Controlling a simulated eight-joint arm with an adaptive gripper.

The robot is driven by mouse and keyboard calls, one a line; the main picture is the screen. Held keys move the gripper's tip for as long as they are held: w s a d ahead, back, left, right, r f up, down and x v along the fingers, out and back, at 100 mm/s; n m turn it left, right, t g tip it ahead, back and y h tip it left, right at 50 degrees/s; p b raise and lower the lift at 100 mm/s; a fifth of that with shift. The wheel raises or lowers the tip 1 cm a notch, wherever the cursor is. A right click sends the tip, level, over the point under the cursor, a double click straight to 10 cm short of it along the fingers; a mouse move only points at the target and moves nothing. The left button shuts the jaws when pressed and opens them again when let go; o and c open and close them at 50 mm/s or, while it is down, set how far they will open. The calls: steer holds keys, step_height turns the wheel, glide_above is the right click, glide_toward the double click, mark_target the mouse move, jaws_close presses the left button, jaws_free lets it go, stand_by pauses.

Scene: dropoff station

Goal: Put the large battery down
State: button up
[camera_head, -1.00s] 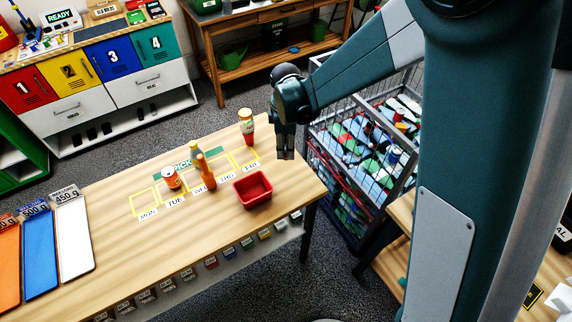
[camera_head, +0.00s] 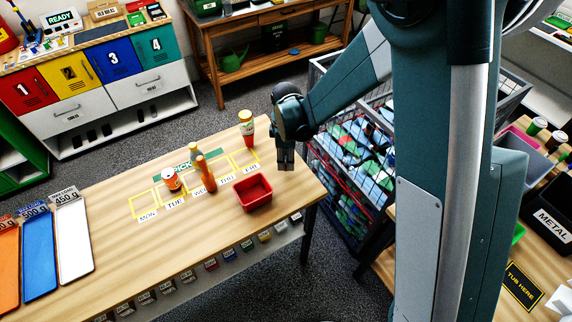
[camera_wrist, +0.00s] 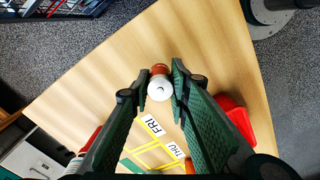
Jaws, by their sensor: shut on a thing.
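My gripper (camera_head: 286,168) is low over the right end of the wooden table (camera_head: 110,220), to the right of the FRI square and behind the red tub. In the wrist view its fingers (camera_wrist: 158,92) are shut on the large battery (camera_wrist: 159,90), which shows a pale round end with a small centre dot and a copper-brown part beyond. The battery stands out over bare wood. I cannot tell whether its lower end touches the table. In the head view the battery is too small or hidden to make out.
A red tub (camera_head: 253,193) stands close in front of my gripper. A bottle (camera_head: 247,128) stands behind FRI, with an orange bottle (camera_head: 205,173) and a jar (camera_head: 171,179) further left. A wire cage (camera_head: 340,180) is beyond the table's right edge.

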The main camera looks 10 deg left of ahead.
steer(key=shift+f, duration=1.2)
steer(key=shift+f, duration=0.2)
steer(key=o, duration=1)
steer(key=shift+c, duration=0.2)
steer(key=shift+r, duration=0.2)
steer(key=shift+r, duration=6.05)
